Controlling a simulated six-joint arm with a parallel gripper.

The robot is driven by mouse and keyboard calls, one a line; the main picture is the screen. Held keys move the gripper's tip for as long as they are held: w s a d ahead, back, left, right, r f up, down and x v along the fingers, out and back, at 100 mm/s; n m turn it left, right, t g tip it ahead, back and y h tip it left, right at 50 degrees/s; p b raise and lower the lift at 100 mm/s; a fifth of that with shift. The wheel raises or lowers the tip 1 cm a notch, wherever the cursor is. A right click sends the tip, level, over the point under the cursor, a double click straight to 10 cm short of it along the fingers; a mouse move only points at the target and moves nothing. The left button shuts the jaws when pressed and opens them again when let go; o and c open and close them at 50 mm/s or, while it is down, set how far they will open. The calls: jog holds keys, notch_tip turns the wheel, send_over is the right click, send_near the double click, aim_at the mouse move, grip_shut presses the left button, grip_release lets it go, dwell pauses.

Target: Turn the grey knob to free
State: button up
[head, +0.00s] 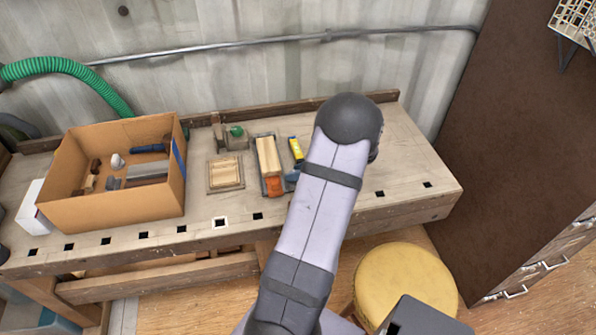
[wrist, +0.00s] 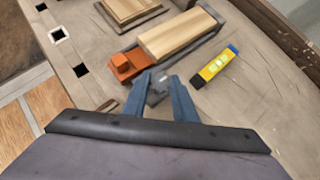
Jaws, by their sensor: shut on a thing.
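My gripper (wrist: 160,82) reaches down at the near end of a fixture with its two blue fingers shut on a small grey piece, which I take for the grey knob (wrist: 156,92). The fingers hide its sides, so I cannot tell which way it is turned. Just beyond it, the orange block (wrist: 126,64) stands against a pale wooden block (wrist: 180,36) on a dark metal base. In the head view my arm covers the knob, while the orange block (head: 273,186) and wooden block (head: 267,157) show left of the arm.
A yellow level (wrist: 216,65) lies just right of the fixture. A framed wooden piece (head: 225,174) lies to its left. A cardboard box (head: 110,208) with tools stands at the bench's left. The bench (head: 400,150) is clear on the right, and a yellow stool (head: 405,280) stands in front.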

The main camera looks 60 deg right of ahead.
jog(key=shift+n+y, duration=0.3)
jog(key=shift+d+n+y+p, duration=0.2)
jog(key=shift+n+y+p, duration=0.5)
jog(key=shift+n, duration=0.3)
jog(key=shift+d+f+n+g+y, duration=0.15)
jog(key=shift+n+g+y, duration=0.25)
jog(key=shift+n+y, duration=0.65)
jog(key=n+y, duration=0.1)
jog(key=n, duration=0.1)
jog(key=n+g+y+b, duration=0.1)
jog(key=n, duration=0.1)
jog(key=shift+w+d+g, duration=0.15)
jog(key=shift+g, duration=0.15)
jog(key=shift+n+b, duration=0.25)
jog(key=shift+b, duration=0.25)
jog(key=shift+w+r+n+g+y+b, duration=0.1)
jog(key=shift+r+n+g+y+b, duration=0.1)
jog(key=shift+n+g+y+b, duration=0.35)
jog(key=o, duration=1)
jog(key=shift+o, duration=0.2)
jog(key=shift+d, duration=0.1)
